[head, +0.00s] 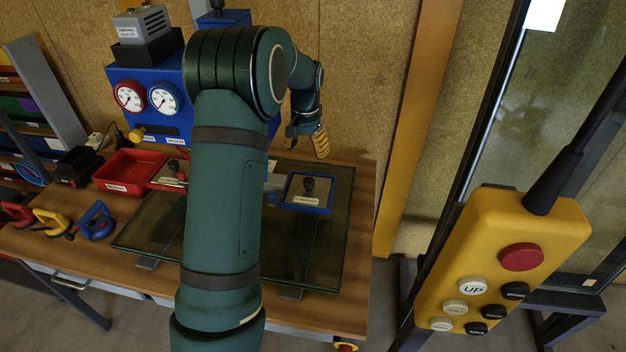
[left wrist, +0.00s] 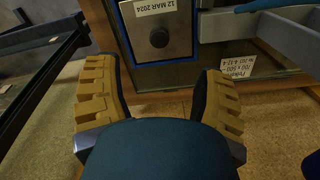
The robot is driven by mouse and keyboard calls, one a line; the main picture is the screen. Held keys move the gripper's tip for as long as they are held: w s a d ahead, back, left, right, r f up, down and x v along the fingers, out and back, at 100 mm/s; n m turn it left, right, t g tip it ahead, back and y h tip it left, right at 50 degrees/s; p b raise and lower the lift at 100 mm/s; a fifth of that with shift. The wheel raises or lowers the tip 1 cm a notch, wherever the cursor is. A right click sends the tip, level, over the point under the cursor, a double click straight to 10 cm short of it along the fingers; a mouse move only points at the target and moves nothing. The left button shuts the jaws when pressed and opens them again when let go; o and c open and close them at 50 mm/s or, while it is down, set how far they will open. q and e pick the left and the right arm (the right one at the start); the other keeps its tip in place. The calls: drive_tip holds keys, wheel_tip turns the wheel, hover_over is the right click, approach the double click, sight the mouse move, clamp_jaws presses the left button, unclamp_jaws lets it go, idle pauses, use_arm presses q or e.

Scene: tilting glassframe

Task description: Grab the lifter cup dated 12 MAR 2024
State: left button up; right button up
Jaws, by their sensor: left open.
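My left gripper (head: 318,146) has yellow ribbed fingers and hangs above the table near that tray. In the left wrist view the fingers (left wrist: 158,72) are open and empty, with the cup beyond them. My right gripper is not in view.
Dark glass (head: 335,245) lies on the wooden table (head: 345,310). A blue gauge box (head: 160,112), a red tray (head: 125,170) and red, yellow and blue handled cups (head: 95,220) stand left. A yellow button pendant (head: 500,255) hangs in front on the right.

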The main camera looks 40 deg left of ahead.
sight(309, 180)
use_arm(q)
drive_tip(key=f, duration=0.5)
drive_tip(key=f+b, duration=0.1)
drive_tip(key=f, duration=0.2)
drive_tip(key=shift+w+a+f, duration=0.15)
drive_tip(key=shift+w+a, duration=0.1)
drive_tip(key=shift+w, duration=0.05)
drive_tip(key=f, duration=0.5)
drive_tip(key=shift+w+d, duration=0.1)
drive_tip(key=shift+w, duration=0.15)
drive_tip(key=shift+c, duration=0.2)
clamp_jaws()
